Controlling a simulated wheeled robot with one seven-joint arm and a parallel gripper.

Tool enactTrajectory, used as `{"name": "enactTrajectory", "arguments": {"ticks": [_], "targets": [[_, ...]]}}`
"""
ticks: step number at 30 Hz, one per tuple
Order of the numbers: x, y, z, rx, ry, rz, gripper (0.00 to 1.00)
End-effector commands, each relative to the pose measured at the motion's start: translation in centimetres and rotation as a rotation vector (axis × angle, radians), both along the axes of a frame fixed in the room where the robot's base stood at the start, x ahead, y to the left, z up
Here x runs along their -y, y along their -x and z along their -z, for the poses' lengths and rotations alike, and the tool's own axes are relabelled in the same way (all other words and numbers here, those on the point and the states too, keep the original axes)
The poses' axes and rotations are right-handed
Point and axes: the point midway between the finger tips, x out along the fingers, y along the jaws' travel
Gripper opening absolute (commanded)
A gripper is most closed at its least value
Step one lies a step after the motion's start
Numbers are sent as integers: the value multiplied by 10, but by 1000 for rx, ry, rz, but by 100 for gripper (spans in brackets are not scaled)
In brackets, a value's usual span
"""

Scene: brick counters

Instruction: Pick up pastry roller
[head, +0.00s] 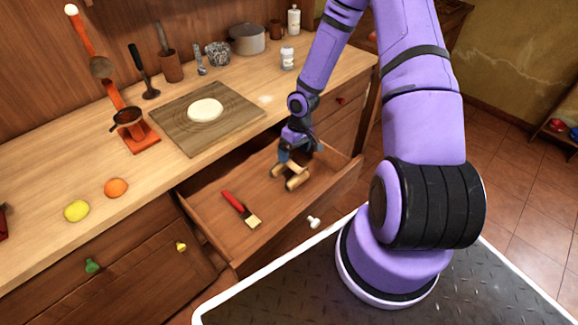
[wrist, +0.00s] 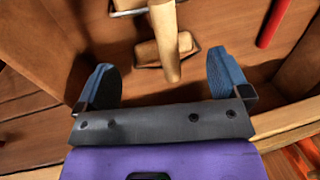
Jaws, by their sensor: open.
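The pastry roller (head: 297,181), a small light-wood tool, lies in the open drawer (head: 208,221), towards its right side. In the wrist view the roller (wrist: 164,32) shows as a wooden shaft with a wider cross piece, its near end pointing at my gripper. My gripper (head: 292,158) is above it, reaching down into the drawer. In the wrist view the blue fingers of my gripper (wrist: 161,65) are wide open, with the near end of the roller between them from this angle. The fingers do not appear to touch it. In the head view the gripper hides part of the roller.
A brush with a red handle (head: 233,203) lies left of the roller in the drawer; its handle also shows in the wrist view (wrist: 274,22). The drawer walls stand close around my gripper. A cutting board (head: 170,133) with dough (head: 205,110) lies on the counter above.

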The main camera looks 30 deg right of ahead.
Motion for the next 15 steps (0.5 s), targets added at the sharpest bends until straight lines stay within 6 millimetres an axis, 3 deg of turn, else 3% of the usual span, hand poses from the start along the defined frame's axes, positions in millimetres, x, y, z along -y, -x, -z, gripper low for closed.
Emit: {"name": "enactTrajectory", "arguments": {"ticks": [15], "targets": [[-7, -6, 52, -1, 0, 0, 95]]}}
